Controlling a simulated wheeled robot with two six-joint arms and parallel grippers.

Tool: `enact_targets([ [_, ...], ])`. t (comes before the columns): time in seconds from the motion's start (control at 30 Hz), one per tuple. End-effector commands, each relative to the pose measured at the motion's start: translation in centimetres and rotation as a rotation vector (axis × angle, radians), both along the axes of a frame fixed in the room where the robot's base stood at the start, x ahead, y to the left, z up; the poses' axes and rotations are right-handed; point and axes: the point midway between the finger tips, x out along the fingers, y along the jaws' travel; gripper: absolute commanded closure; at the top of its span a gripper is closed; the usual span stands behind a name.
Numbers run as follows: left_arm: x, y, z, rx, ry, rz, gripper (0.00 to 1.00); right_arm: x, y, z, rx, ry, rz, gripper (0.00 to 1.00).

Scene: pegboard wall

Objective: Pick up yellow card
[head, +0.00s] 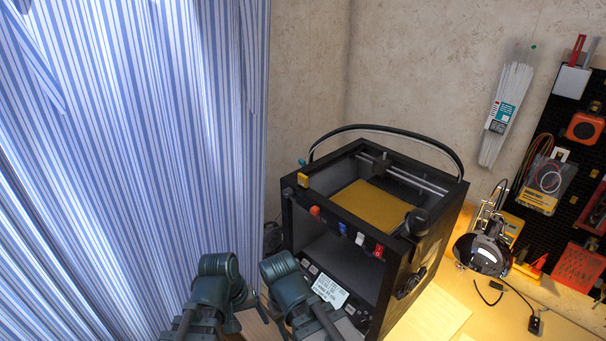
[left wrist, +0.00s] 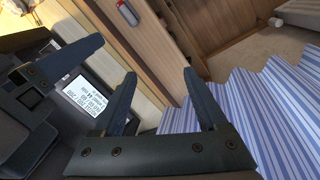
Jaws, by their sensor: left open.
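A flat yellow sheet (head: 370,206) lies inside the open top of a black box-like machine (head: 335,250). A packet with a yellow lower part (head: 538,198) hangs on the pegboard at the right. I cannot tell which of these is the yellow card. My left gripper (head: 232,300) is at the bottom of the head view, left of the machine and far from both. In the left wrist view my left gripper (left wrist: 159,76) is open, with nothing between its fingers. Part of what looks like my right gripper (left wrist: 65,62) shows at the left there; its jaw opening is unclear.
A striped curtain (head: 140,150) fills the left side. The black pegboard (head: 535,155) holds tools and packets. A shiny round lamp (head: 483,252) stands on the wooden desk (head: 440,312), right of the machine. A white label (left wrist: 86,96) is close to my grippers.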

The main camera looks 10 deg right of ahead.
Motion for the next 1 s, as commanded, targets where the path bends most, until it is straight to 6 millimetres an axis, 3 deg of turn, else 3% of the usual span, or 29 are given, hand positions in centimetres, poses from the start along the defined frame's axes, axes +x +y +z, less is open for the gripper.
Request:
enact_targets([
  [0.03,1.3,-0.8,2.1,-0.102,-0.003,0.12,0.25,0.0,0.0,1.5,0.0,0.0,0.0,0.5],
  [0.17,4.2,-4.5,5.5,-0.407,0.043,0.441,0.25,0.0,0.0,2.4,0.0,0.0,0.0,0.5],
  [0.3,7.2,-7.6,10.7,-0.739,0.178,0.772,0.25,0.0,0.0,3.2,0.0,0.0,0.0,0.5],
  [0.43,10.0,-8.9,16.0,-1.029,0.374,1.044,0.25,0.0,0.0,3.8,0.0,0.0,0.0,0.5],
  [0.6,12.9,-8.8,21.8,-1.317,0.667,1.295,0.25,0.0,0.0,4.4,0.0,0.0,0.0,0.5],
  [0.8,14.7,-7.8,25.5,-1.493,0.914,1.433,0.25,0.0,0.0,4.7,0.0,0.0,0.0,0.5],
  [1.0,15.1,-7.4,26.4,-1.535,0.986,1.462,0.25,0.0,0.0,4.7,0.0,0.0,0.0,0.5],
])
